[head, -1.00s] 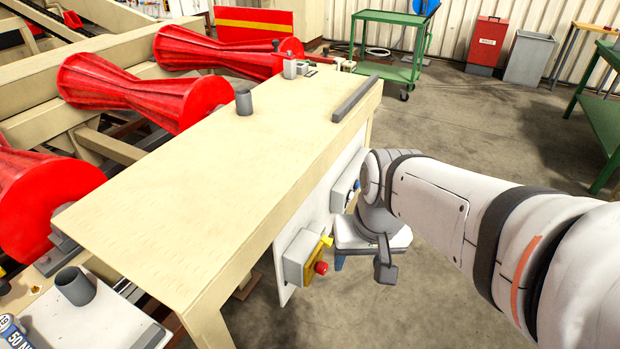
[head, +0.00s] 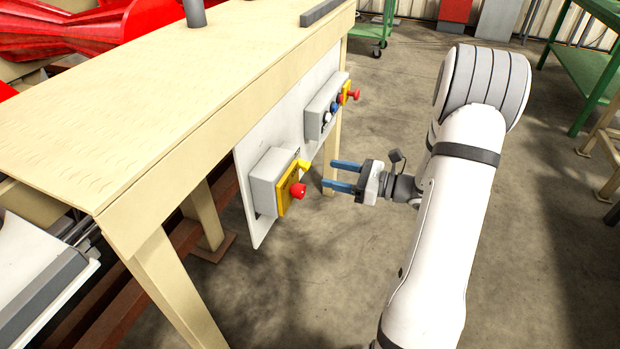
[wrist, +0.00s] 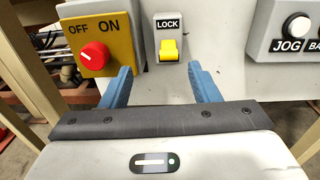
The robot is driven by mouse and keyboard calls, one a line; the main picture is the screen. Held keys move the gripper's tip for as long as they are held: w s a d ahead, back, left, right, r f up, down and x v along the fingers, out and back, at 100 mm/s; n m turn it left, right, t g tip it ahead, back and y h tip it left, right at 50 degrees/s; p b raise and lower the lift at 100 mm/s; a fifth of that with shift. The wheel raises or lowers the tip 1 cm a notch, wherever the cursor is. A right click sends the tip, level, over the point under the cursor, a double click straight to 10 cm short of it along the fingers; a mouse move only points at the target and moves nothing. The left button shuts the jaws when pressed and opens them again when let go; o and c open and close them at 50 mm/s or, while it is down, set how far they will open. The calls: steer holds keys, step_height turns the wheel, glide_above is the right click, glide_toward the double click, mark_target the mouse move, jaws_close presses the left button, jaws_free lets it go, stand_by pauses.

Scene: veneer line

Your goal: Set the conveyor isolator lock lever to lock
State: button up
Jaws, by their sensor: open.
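The yellow lock lever (wrist: 168,49) sits on a small grey housing under a printed LOCK label, with its broad end low, below the label. It also shows in the head view (head: 303,166) as a small yellow piece beside the isolator box. The isolator's red knob (wrist: 94,56) is on a yellow OFF/ON plate (wrist: 70,35), just left of the lever. My gripper (head: 329,174) is open and empty, its blue fingers pointing at the panel. In the wrist view its fingertips (wrist: 160,68) stand apart to either side below the lever, and I see no contact.
A grey JOG button box (wrist: 262,45) is right of the lever; in the head view it carries a red mushroom button (head: 355,96). The white panel (head: 257,232) hangs under the wooden table (head: 160,95). Open floor (head: 400,110) lies right of the panel.

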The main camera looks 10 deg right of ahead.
mark_target(303, 165)
steer(key=w+b+x, duration=0.1)
steer(key=x, duration=0.6)
steer(key=shift+d+f+m+t, duration=0.2)
steer(key=shift+f+m+t, duration=0.1)
steer(key=shift+w, duration=0.1)
steer(key=shift+c, duration=0.5)
